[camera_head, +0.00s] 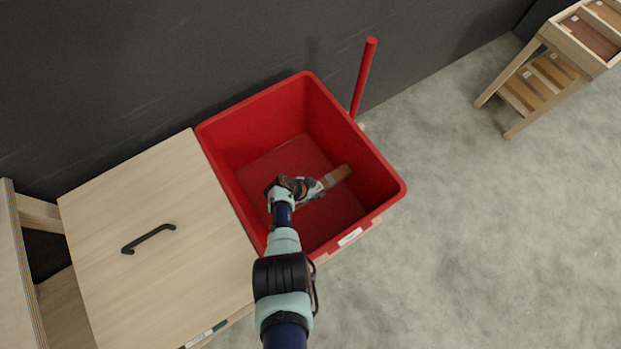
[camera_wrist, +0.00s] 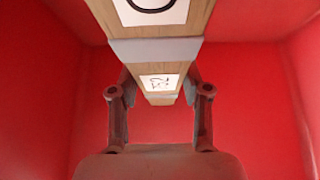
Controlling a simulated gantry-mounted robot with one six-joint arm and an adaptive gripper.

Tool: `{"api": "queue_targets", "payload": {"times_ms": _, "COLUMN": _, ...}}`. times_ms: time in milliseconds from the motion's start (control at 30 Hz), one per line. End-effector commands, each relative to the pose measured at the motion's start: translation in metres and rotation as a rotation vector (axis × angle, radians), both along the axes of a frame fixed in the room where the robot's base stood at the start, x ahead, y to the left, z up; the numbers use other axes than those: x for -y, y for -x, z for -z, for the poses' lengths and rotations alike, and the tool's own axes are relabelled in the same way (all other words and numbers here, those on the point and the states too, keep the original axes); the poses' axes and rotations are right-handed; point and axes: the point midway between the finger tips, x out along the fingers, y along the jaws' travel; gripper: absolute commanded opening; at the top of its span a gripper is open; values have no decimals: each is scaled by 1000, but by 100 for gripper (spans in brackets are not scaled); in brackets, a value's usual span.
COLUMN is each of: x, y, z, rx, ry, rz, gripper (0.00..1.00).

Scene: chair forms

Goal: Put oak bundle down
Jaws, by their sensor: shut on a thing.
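The oak bundle (camera_head: 337,175) is a brown wooden piece with a grey band, seen in the head view inside the red bin. In the wrist view the bundle (camera_wrist: 155,50) runs from the top edge down between my fingers, with white labels and a grey band. My gripper (camera_head: 308,189) is inside the bin's outline and is shut on the bundle; its fingers also show in the wrist view (camera_wrist: 160,100). The red bin (camera_head: 240,185) is open at the top, and its walls surround the gripper. I cannot tell whether the bundle touches the bin floor.
A pale wooden cabinet top with a black handle (camera_head: 148,239) adjoins the bin on the left. A red upright pole (camera_head: 364,75) stands behind the bin's right side. A wooden rack (camera_head: 550,80) holding boards stands at the upper right. The grey floor (camera_head: 480,240) at right is clear.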

Motion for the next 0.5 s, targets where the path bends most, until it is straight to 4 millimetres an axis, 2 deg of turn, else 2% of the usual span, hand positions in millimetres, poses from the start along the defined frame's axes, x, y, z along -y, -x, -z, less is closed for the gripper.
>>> {"api": "queue_targets", "payload": {"times_ms": 167, "x": -1, "y": 0, "z": 4, "rx": 1, "ry": -1, "rz": 3, "gripper": 0}}
{"api": "queue_targets", "payload": {"times_ms": 400, "x": 0, "y": 0, "z": 45, "rx": 0, "ry": 0, "rz": 2, "gripper": 0}}
{"api": "queue_targets", "payload": {"times_ms": 500, "x": 0, "y": 0, "z": 43, "rx": 0, "ry": 0, "rz": 2, "gripper": 0}}
